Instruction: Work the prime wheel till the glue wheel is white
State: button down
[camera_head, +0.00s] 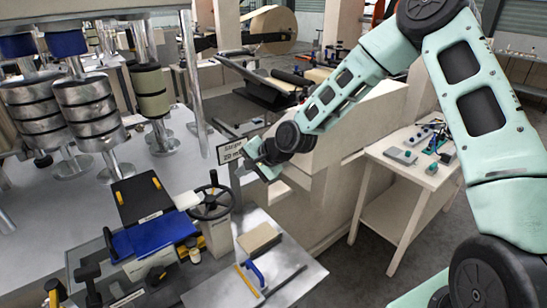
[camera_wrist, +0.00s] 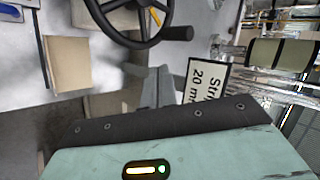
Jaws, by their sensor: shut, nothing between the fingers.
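A dark handwheel (camera_head: 210,202) with spokes and an upright knob stands on a pale housing in the head view; I take it for the prime wheel. Its rim and side handle also show at the top of the wrist view (camera_wrist: 138,42). My gripper (camera_head: 246,164) is to the right of and above the handwheel, apart from it. Its grey fingers (camera_wrist: 158,84) are shut and empty, below the wheel's rim in the wrist picture. I cannot tell for sure which part is the glue wheel or what colour it has.
A sign reading "Strip 20 mm" (camera_head: 231,151) stands close beside my gripper. A blue tray (camera_head: 165,233) lies left of the handwheel. A tan block (camera_head: 259,239) and a blue-handled tool (camera_head: 254,271) lie on the metal plate in front. Rollers (camera_head: 90,107) stand at left.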

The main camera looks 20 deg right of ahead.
jog(key=w+d+b+v, duration=0.1)
jog(key=b+v, duration=0.1)
jog(key=v, duration=0.6)
jog(key=shift+r, duration=0.25)
jog(key=s+a+f+n+g+h+b, duration=0.1)
jog(key=s+a+f+n+g, duration=0.15)
jog(key=s+a, duration=0.2)
jog(key=s+a+f+n+g+b, duration=0.1)
jog(key=s+a+f+n, duration=0.15)
jog(key=s, duration=0.25)
jog(key=s+a+n+g+h+b, duration=0.1)
jog(key=s+n, duration=0.5)
jog(key=s, duration=0.6)
jog(key=s+a+n+g+h+b, duration=0.1)
jog(key=s+n, duration=0.5)
jog(key=s, duration=0.7)
jog(key=g+h+b, duration=0.1)
jog(key=h+b, duration=0.1)
jog(key=b, duration=0.1)
jog(key=shift+s+a+r+n+h, duration=0.2)
jog(key=shift+s+a+n+h, duration=0.05)
jog(key=shift+a+n+h, duration=0.05)
